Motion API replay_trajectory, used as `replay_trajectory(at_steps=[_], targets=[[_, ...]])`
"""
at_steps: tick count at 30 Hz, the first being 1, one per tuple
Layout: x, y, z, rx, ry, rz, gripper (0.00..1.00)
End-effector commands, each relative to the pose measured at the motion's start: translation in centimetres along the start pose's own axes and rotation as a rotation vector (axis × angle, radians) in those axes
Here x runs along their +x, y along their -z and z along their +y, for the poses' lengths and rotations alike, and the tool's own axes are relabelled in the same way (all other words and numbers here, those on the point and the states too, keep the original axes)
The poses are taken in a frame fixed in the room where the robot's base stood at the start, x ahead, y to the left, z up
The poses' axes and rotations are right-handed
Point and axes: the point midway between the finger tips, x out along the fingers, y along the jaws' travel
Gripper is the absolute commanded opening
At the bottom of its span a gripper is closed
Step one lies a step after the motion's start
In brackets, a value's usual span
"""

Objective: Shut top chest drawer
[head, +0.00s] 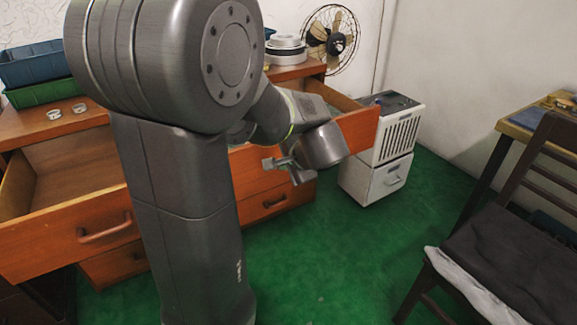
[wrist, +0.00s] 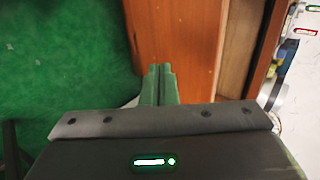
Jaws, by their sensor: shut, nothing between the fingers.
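The wooden chest (head: 92,122) has its wide top drawer (head: 60,243) pulled far out. The drawer's orange front runs behind my arm to the right end, and a bar handle (head: 104,228) shows on its left part. The drawer's inside looks empty where I see it. My gripper (head: 283,166) is shut and empty, in front of the right half of the drawer front. In the wrist view my fingertips (wrist: 159,70) appear beside the drawer front (wrist: 185,40); I cannot tell if they touch. My arm hides the drawer's middle.
Lower drawers (head: 268,204) look shut. Bins (head: 35,65), small metal rings (head: 54,114), a stack of round items (head: 286,48) and a fan (head: 332,36) stand on or behind the chest. A white cabinet (head: 385,145) is to the right, a chair (head: 510,240) nearer. Green floor between is clear.

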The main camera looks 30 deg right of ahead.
Motion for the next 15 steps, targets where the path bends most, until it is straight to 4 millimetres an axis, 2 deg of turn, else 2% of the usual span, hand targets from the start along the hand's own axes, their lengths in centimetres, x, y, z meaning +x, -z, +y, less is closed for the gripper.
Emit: replay_trajectory(at_steps=[1,6,9,15], targets=[[1.5,-0.1,0.3,-0.001,-0.002,-0.004,0.00],[4.8,-0.1,0.0,-0.002,-0.001,-0.003,0.00],[5.7,-0.1,-1.4,-0.005,0.000,-0.002,0.00],[6.9,0.0,-2.5,-0.001,0.000,0.000,0.00]])
